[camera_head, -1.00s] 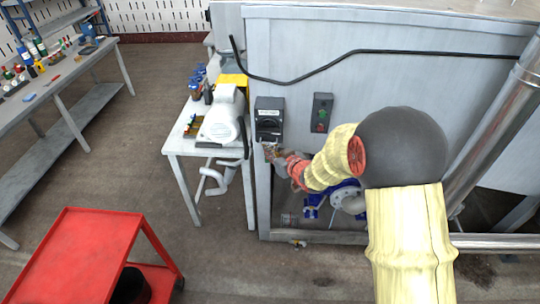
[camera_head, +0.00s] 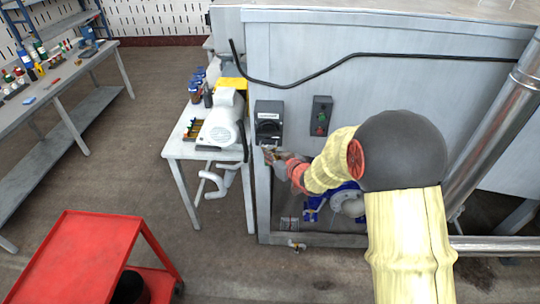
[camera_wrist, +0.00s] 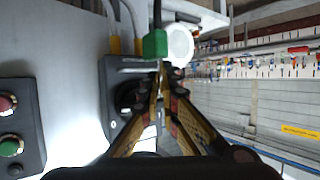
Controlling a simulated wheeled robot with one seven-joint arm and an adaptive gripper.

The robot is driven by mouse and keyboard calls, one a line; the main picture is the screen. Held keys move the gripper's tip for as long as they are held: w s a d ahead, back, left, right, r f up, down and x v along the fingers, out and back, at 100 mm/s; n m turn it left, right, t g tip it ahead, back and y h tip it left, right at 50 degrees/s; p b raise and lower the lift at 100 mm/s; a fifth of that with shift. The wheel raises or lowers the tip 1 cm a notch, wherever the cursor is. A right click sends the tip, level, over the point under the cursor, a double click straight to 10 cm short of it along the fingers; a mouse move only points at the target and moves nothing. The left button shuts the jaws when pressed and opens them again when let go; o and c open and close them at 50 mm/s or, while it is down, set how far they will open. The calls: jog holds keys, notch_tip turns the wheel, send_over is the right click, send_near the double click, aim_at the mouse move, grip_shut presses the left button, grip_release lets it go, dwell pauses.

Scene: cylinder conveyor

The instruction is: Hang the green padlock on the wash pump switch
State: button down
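The wash pump switch (camera_head: 269,121) is a dark grey box with a black rotary knob and a pale label, on the grey machine wall. It also shows in the wrist view (camera_wrist: 113,74), just left of my fingers. My gripper (camera_head: 268,150) is at the lower edge of the switch in the head view. In the wrist view my gripper (camera_wrist: 163,72) has its fingers closed to a narrow gap, with the green padlock (camera_wrist: 155,43) at their tips. The padlock's shackle is hard to make out. The padlock cannot be made out in the head view.
A control box with red and green buttons (camera_head: 321,116) is on the wall right of the switch. A small table (camera_head: 181,150) with a white motor (camera_head: 221,124) stands left. A black cable (camera_head: 330,70) crosses the wall above. A red cart (camera_head: 85,250) is at lower left.

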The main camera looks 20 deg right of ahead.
jog(key=shift+w+d, duration=0.3)
jog(key=shift+w, duration=0.65)
jog(key=shift+w+d, duration=0.3)
jog(key=shift+w, duration=0.65)
jog(key=shift+f, duration=0.15)
dwell(0.6)
jog(key=shift+f, duration=0.35)
jog(key=shift+f+b, duration=0.35)
jog(key=shift+f+b, duration=0.4)
jog(key=shift+f, duration=0.45)
jog(key=c, duration=2.5)
grip_release()
jog(key=shift+r, duration=0.2)
jog(key=o, duration=0.5)
jog(key=shift+o, duration=0.2)
jog(key=shift+r, duration=0.1)
